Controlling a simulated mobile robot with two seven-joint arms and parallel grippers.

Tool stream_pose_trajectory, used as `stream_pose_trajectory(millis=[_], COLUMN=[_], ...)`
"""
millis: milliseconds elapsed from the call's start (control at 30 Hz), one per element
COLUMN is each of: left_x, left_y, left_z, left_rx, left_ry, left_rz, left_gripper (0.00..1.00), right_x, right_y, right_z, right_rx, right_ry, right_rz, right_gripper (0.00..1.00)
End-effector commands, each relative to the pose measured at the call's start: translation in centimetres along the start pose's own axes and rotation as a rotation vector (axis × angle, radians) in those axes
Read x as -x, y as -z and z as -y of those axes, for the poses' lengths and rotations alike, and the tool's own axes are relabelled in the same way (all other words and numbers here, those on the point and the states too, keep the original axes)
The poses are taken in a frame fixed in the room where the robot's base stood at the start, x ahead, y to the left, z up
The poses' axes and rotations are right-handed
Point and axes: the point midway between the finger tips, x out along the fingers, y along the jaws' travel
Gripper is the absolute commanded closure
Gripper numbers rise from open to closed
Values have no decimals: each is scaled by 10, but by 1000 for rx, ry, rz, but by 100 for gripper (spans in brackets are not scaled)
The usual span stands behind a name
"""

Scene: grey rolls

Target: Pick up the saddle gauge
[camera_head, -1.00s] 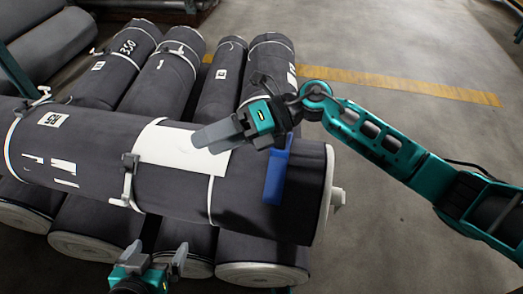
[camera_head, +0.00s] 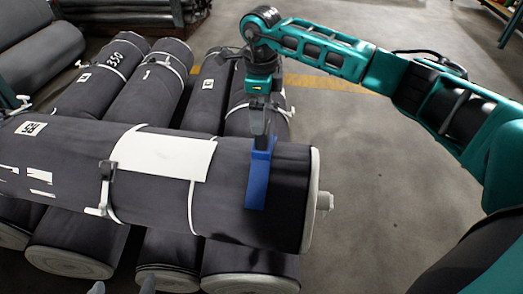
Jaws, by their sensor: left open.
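The saddle gauge (camera_head: 258,185), a blue angled piece, rests over the right part of the dark grey roll (camera_head: 225,200) that lies across the others. My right gripper (camera_head: 261,143), on the arm from the right, points down with its fingers at the gauge's top edge. The fingers overlap in this view, so I cannot tell whether they are closed on it. My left gripper (camera_head: 122,288) shows only as two fingertips at the bottom edge. They are apart with nothing between them, and the rest is out of frame.
The cross roll has a white sheet (camera_head: 165,156), ties and a grey clamp (camera_head: 105,185). Several more grey rolls lie beneath and behind it. The floor (camera_head: 390,200) to the right is clear, with a yellow line (camera_head: 312,81).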

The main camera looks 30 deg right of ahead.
Motion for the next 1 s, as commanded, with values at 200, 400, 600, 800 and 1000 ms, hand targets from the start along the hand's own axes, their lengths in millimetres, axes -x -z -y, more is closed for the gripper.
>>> stream_pose_trajectory(millis=[200, 400, 600, 800, 1000], left_x=[-2, -3, -6, -6, -6], left_y=[-4, -10, -16, -17, -17], left_z=[0, 0, 0, 0, 0], left_rx=[0, 1, 2, 2, 2], left_ry=[0, 0, 0, 0, 0], left_rz=[3, 7, 11, 12, 12], left_gripper=[0, 0, 0, 0, 0], right_x=[-19, -38, -67, -70, -70], right_y=[0, 3, 5, 4, 4], right_z=[0, -3, -4, -3, -4], right_rx=[0, 0, -1, 0, 0], right_ry=[0, -3, -2, 1, 0], right_rz=[1, 1, 2, 4, 3], right_gripper=[4, 4, 4, 4, 18])
